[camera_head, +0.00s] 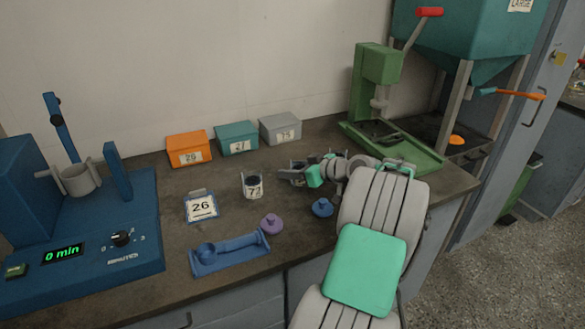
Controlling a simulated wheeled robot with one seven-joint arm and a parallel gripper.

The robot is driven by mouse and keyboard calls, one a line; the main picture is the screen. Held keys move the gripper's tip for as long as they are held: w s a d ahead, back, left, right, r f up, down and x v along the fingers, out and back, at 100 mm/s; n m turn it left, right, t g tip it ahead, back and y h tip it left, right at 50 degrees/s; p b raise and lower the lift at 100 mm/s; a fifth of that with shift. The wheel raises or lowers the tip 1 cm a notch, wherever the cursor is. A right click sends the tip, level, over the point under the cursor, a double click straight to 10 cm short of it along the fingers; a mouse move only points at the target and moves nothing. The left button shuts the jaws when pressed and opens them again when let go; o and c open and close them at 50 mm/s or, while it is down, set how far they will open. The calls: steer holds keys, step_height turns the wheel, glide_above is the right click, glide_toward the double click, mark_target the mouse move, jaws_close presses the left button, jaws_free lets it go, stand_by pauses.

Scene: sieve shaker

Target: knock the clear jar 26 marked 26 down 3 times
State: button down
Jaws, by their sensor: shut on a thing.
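My gripper (300,174) reaches in from the right, low over the middle of the bench. It is shut on a small clear jar (297,166), mostly hidden by the fingers; I cannot read a number on it. Another clear jar marked 77 or similar (252,186) stands upright to the left of my gripper, apart from it. A blue-edged card marked 26 (202,208) lies on the bench farther left.
A purple lid (271,224) and a blue lid (322,207) lie in front. A blue tray (230,254) is nearer. Orange (188,149), teal (237,137) and grey (280,128) boxes line the wall. A blue shaker (80,235) is left, a green press (380,90) right.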

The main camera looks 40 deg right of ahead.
mark_target(294, 160)
step_height(294, 160, up, 3)
steer(key=shift+r+p, duration=0.1)
steer(key=shift+p, duration=0.35)
